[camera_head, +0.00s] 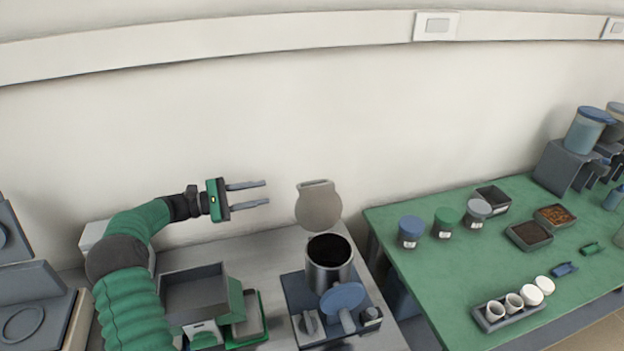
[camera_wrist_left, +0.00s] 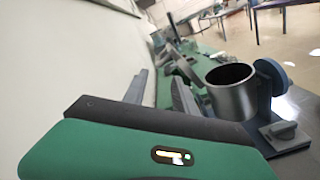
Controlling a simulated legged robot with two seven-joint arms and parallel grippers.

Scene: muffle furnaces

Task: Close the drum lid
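The drum (camera_head: 330,276) is a metal cylinder with a dark open mouth, on a blue-grey base (camera_head: 293,288) at the bottom middle of the head view. Its lid (camera_head: 318,207) is a grey-beige disc standing raised behind the mouth. The fingers also show in the wrist view (camera_wrist_left: 158,92). My right gripper is not in view.
A blue disc (camera_head: 343,297) sits in front of the drum. A grey open box (camera_head: 195,292) stands left of it. A green table (camera_head: 430,275) at right holds lidded jars, trays and white crucibles. The wall is close behind; the air between gripper and lid is clear.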

